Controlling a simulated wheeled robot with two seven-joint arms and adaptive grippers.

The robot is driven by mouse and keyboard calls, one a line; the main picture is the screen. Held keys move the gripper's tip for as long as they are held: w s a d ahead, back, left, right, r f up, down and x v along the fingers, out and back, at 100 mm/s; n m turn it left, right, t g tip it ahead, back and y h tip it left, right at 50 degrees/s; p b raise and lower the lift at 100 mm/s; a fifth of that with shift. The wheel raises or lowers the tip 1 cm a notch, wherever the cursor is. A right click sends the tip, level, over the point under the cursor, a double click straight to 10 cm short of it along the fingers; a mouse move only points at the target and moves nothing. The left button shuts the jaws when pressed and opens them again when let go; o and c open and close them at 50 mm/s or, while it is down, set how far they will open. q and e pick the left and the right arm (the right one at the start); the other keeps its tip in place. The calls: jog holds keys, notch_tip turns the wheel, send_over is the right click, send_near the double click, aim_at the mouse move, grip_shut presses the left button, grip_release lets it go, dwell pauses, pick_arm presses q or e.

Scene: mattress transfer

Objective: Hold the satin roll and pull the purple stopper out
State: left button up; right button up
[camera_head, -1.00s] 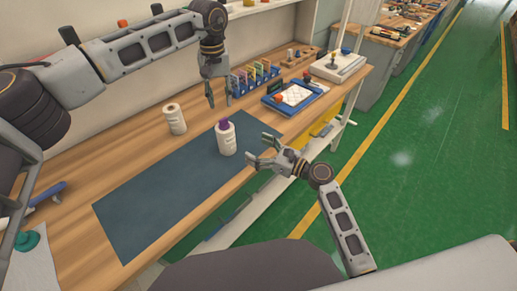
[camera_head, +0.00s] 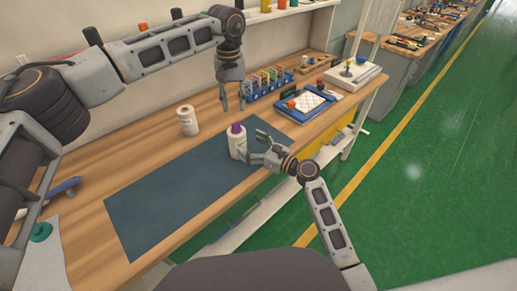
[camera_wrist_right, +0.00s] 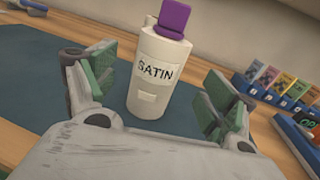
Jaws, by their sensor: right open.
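The satin roll (camera_head: 236,145) is a white upright cylinder on the dark mat (camera_head: 165,205). The right wrist view shows its SATIN label on the white body (camera_wrist_right: 158,85). The purple stopper (camera_head: 236,128) sits in its top and also shows in the right wrist view (camera_wrist_right: 174,18). My right gripper (camera_head: 252,148) is open at the roll's right side; in the right wrist view its green-padded fingers (camera_wrist_right: 160,95) stand on either side of the roll, with visible gaps. My left gripper (camera_head: 233,104) hangs above and behind the roll, fingers down, apart and empty.
A second white roll (camera_head: 188,120) stands at the back left of the mat. A rack of coloured cards (camera_head: 268,82) and a blue tray (camera_head: 290,112) are at the back right. A blue-handled tool (camera_head: 62,188) lies at the left. The mat's left part is clear.

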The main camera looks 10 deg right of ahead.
aim_at(238, 138)
jog(key=shift+x, duration=3.1)
